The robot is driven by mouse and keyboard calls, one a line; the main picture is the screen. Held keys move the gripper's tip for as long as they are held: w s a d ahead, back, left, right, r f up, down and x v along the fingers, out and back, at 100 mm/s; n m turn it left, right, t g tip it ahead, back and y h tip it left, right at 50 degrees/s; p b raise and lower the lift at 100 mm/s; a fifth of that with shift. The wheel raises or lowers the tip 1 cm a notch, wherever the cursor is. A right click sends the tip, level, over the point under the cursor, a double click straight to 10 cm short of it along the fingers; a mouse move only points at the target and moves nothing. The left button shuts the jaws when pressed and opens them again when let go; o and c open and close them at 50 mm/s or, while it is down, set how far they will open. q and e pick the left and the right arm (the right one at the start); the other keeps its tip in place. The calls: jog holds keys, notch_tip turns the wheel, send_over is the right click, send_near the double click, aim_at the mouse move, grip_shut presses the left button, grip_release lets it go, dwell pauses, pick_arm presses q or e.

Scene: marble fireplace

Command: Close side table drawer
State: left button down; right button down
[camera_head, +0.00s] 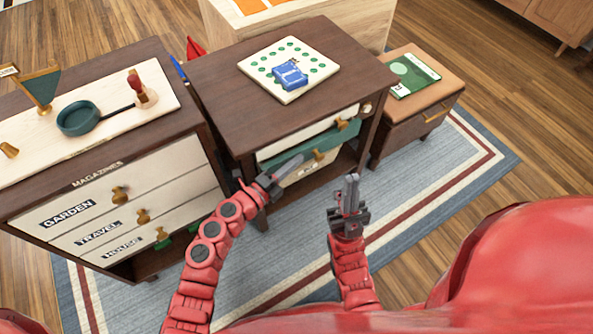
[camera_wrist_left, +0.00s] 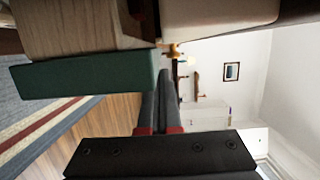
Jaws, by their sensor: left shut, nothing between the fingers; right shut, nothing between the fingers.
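The dark wood side table (camera_head: 215,70) stands in the middle of the head view, with cream and green drawer fronts. A green drawer (camera_head: 304,160) appears to stand out from the table. In the left wrist view, its green front (camera_wrist_left: 85,75) and pale wooden side project past a cream surface. My left gripper (camera_head: 289,170) is shut and empty, just in front of the drawers at their lower left. Its fingers (camera_wrist_left: 160,110) show beside the green front; I cannot tell whether they touch it. My right gripper (camera_head: 352,188) is shut and empty, right of the drawers above the rug.
A magazine cabinet (camera_head: 130,205) stands left of the side table. A small brown cabinet (camera_head: 408,125) stands to the right. A white board with a blue object (camera_head: 290,76) lies on the tabletop. The blue-grey rug (camera_head: 440,165) is clear in front.

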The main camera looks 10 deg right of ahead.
dwell(0.3)
pick_arm(q)
jog(key=shift+w+a, duration=0.25)
jog(key=shift+w, duration=0.45)
jog(key=shift+w+a, duration=0.25)
jog(key=shift+w, duration=0.4)
jog(key=shift+s, duration=0.1)
